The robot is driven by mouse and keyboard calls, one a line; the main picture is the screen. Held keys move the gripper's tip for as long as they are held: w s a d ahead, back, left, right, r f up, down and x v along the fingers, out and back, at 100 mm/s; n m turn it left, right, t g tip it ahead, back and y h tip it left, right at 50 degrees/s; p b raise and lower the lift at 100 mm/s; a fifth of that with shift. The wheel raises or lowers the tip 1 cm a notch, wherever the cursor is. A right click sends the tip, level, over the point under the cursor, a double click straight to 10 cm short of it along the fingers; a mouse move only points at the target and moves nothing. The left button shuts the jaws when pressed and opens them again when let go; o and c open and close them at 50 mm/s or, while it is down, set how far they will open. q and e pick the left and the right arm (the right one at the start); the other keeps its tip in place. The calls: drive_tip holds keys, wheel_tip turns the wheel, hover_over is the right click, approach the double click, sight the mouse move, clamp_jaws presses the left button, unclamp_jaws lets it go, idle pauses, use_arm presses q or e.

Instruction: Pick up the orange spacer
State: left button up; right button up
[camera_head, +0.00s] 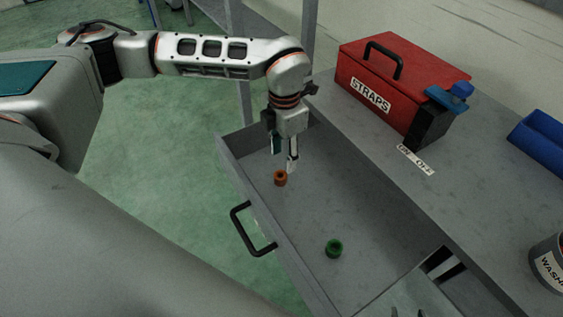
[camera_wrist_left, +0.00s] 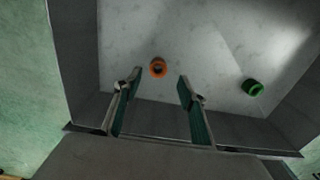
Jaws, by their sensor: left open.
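The orange spacer (camera_head: 280,181) is a small ring with a hole, on the floor of the open grey drawer (camera_head: 375,225), near its far left corner. My left gripper (camera_head: 283,160) is open and empty above the drawer, close to the spacer. In the left wrist view the orange spacer (camera_wrist_left: 157,62) shows just beyond the gap between the parted fingertips (camera_wrist_left: 159,85), not between the fingers.
A green spacer (camera_head: 333,251) lies nearer in the drawer; it also shows in the left wrist view (camera_wrist_left: 252,90). The drawer has raised walls and a black handle (camera_head: 242,232). A red straps box (camera_head: 400,75), a blue bin (camera_head: 540,142) and a labelled can (camera_head: 550,265) stand on the grey bench.

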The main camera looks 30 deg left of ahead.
sight(281, 172)
use_arm(q)
drive_tip(key=shift+w+r, duration=0.1)
drive_tip(key=shift+w, duration=0.05)
drive_tip(key=f, duration=0.5)
drive_tip(key=s+f, duration=0.1)
drive_tip(key=f, duration=0.1)
drive_tip(key=shift+a+f, duration=0.3)
drive_tip(key=shift+f, duration=0.1)
drive_tip(key=shift+r, duration=0.1)
clamp_jaws()
